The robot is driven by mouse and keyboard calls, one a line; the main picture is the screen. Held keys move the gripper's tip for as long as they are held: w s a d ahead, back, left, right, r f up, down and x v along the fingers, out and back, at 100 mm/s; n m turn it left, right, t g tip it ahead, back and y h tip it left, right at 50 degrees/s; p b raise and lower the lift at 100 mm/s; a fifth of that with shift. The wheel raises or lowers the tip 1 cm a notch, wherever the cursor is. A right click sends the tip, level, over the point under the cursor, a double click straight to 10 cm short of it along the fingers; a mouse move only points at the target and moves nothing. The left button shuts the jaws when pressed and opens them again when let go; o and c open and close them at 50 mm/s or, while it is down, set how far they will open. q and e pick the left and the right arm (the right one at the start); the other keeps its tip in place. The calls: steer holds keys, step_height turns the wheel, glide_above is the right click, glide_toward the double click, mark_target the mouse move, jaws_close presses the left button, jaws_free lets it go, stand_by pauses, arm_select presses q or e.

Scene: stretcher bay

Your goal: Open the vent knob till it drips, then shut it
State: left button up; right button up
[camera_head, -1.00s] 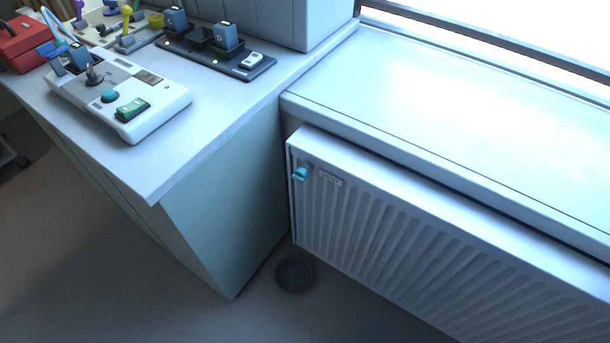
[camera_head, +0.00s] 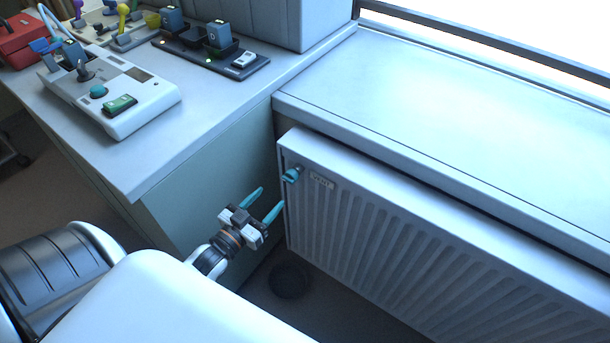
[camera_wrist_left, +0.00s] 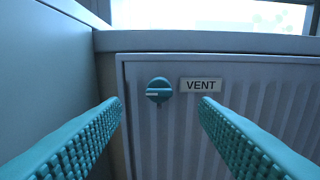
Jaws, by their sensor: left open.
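The teal vent knob (camera_head: 291,175) sits at the upper left corner of the white radiator (camera_head: 400,238), beside a label reading VENT (camera_head: 322,181). In the left wrist view the knob (camera_wrist_left: 159,90) is round, with a pale mark lying about level and pointing left. My left gripper (camera_head: 266,202) is open and empty, its teal fingers pointing at the radiator, short of the knob. In the wrist view the knob shows between the two fingers, nearer the left one. A dark round bowl (camera_head: 288,281) stands on the floor below the knob. No drip is visible. My right gripper is out of view.
The counter (camera_head: 160,165) stands left of the radiator, with its side wall close to my left gripper. On it are a white control box (camera_head: 150,103) and a dark tray (camera_head: 262,69) with small devices. A sill (camera_head: 440,110) overhangs the radiator.

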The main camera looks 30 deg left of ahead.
mark_target(286, 180)
arm_select(q)
steer(key=w, duration=1)
steer(key=shift+w+d+f, duration=0.1)
steer(key=shift+w+d, duration=0.25)
steer(key=shift+c, duration=0.5)
steer(key=c, duration=0.9)
